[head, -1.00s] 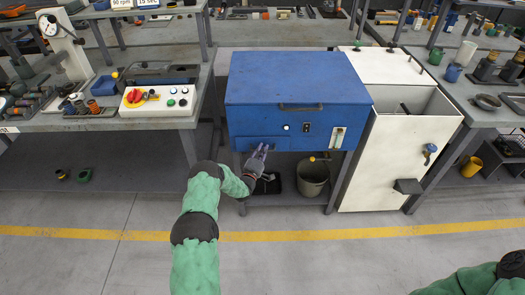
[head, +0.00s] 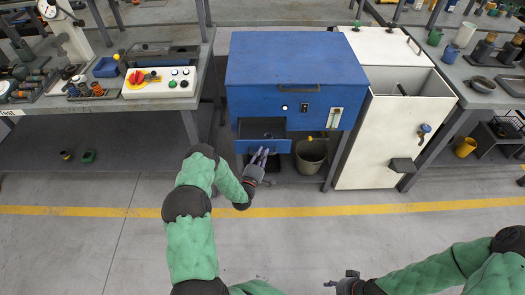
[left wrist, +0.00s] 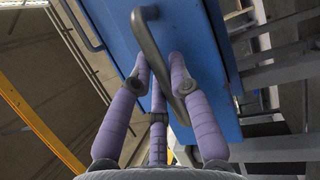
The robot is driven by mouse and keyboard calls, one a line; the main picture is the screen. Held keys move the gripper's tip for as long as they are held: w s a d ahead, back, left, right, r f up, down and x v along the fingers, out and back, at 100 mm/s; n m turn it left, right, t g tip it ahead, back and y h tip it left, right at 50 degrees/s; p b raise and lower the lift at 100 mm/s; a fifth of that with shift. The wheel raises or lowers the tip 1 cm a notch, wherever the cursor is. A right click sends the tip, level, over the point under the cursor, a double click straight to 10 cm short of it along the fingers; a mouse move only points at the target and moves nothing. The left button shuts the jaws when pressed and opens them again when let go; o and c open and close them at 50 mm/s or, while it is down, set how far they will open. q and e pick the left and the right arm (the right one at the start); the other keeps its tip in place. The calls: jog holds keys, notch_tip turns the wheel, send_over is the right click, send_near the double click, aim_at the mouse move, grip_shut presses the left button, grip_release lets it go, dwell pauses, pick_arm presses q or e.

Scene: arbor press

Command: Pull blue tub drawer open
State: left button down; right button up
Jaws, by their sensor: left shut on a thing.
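The blue tub (head: 295,65) stands on a grey frame in the head view. Its drawer (head: 280,147), low at the front left, stands out from the body, and its dark inside shows from above. My left gripper (head: 261,156) is at the drawer front. In the left wrist view, the purple fingers of my left gripper (left wrist: 160,72) close around a grey bar handle (left wrist: 146,32) on the blue face. My right gripper (head: 344,281) is low in the head view, away from the tub; its fingers are too small to read.
A grey bucket (head: 310,155) stands under the tub, right of the drawer. A white cabinet (head: 374,145) adjoins the tub on the right. A workbench (head: 150,108) with a control box is at the left. The floor in front is clear, with a yellow line (head: 330,211).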

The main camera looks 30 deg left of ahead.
pick_arm(q)
jog(key=shift+f, duration=0.1)
jog(key=c, duration=1.1)
grip_release()
jog(key=v, duration=1.2)
jog(key=shift+a, duration=0.1)
jog(key=shift+w, duration=0.1)
